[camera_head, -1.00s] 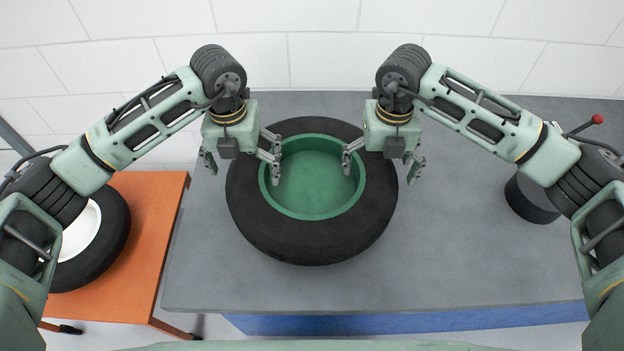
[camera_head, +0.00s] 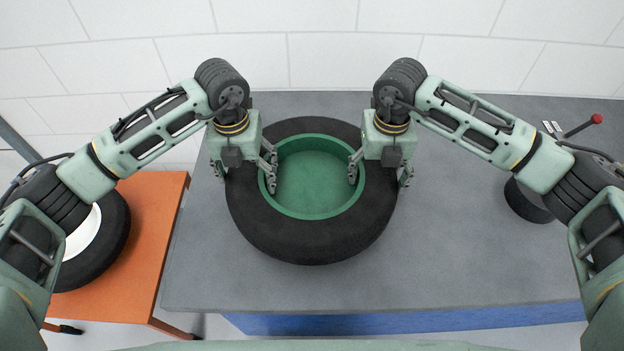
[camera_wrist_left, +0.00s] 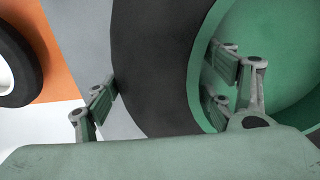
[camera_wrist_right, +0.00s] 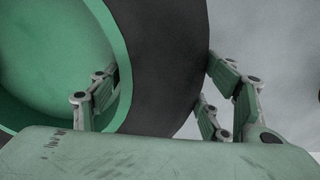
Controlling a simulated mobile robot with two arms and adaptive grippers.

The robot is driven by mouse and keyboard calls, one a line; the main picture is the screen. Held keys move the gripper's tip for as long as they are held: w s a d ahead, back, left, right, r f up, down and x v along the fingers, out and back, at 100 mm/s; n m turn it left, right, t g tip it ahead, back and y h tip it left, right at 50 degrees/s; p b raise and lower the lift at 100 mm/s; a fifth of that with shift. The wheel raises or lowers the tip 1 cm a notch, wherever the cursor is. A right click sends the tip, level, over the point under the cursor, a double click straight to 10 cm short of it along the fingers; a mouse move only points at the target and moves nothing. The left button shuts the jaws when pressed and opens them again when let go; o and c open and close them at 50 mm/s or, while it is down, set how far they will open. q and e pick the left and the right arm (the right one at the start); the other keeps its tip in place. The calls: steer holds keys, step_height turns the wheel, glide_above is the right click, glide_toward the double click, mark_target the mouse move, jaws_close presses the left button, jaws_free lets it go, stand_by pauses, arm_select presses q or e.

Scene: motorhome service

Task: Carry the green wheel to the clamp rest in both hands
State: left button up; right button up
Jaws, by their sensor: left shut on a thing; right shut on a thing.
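The green wheel (camera_head: 317,185), a black tyre around a green dished rim, lies flat on the grey bench. My left gripper (camera_head: 245,176) is shut across the tyre on the wheel's left side, one finger inside the rim and one outside. My right gripper (camera_head: 379,175) is shut across the right side in the same way. The wrist views show the tyre between the fingers on the left (camera_wrist_left: 160,70) and on the right (camera_wrist_right: 160,65). A dark round block (camera_head: 527,201) by a red-knobbed lever (camera_head: 597,119) at right may be the clamp rest; my right arm partly hides it.
The grey bench top (camera_head: 450,260) is clear between the wheel and the dark block. An orange table (camera_head: 150,240) at left holds another tyre with a white rim (camera_head: 82,235). A white tiled wall (camera_head: 300,60) stands behind the bench.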

arm_select(q)
steer(key=shift+a+f, duration=0.1)
steer(key=shift+a, duration=0.1)
steer(key=c, duration=1.1)
arm_select(e)
steer(key=c, duration=1.2)
arm_select(q)
steer(key=shift+o, duration=0.2)
steer(key=shift+w+r, duration=0.15)
steer(key=shift+r, duration=0.1)
arm_select(e)
steer(key=shift+w+a+r, duration=0.15)
steer(key=shift+r, duration=0.05)
arm_select(q)
steer(key=shift+r, duration=0.1)
arm_select(e)
steer(key=shift+r, duration=0.15)
